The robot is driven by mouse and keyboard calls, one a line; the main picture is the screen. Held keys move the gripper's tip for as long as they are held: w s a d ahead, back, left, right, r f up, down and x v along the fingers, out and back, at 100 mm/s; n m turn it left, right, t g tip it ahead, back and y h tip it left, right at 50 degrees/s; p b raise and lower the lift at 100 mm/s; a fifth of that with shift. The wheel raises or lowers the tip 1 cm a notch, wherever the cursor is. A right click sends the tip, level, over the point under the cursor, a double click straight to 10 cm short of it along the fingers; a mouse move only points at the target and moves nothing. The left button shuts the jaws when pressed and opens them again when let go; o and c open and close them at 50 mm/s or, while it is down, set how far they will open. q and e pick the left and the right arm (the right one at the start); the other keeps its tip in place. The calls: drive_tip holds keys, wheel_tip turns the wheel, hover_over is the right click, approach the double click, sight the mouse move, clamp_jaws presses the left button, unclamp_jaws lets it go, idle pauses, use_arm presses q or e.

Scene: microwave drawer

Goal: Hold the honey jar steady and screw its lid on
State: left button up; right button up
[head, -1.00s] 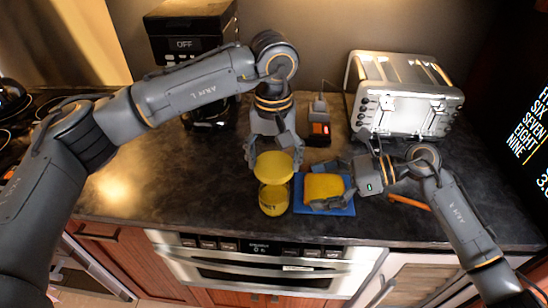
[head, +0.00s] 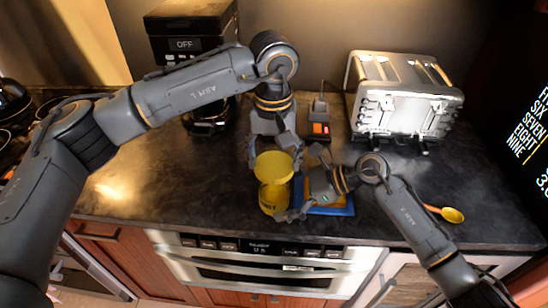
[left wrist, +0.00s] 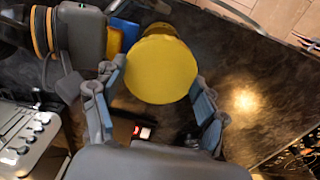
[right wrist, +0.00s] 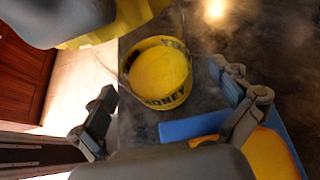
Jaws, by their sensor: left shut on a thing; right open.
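The honey jar (head: 272,203) stands upright on the dark counter. Its "HONEY" label and round yellow top face show in the right wrist view (right wrist: 160,72). The round yellow lid (head: 273,165) is held by my left gripper (head: 275,156), above the jar and apart from it.
A blue tray (head: 335,210) with a yellow block (right wrist: 270,152) lies under my right gripper, right beside the jar. A spoon (head: 452,214) lies farther right. A toaster (head: 403,100) and a coffee maker (head: 190,40) stand behind.

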drive_tip(key=shift+a+f, duration=0.15)
drive_tip(key=shift+a, duration=0.15)
drive_tip(key=shift+c, duration=0.2)
drive_tip(key=c, duration=1.1)
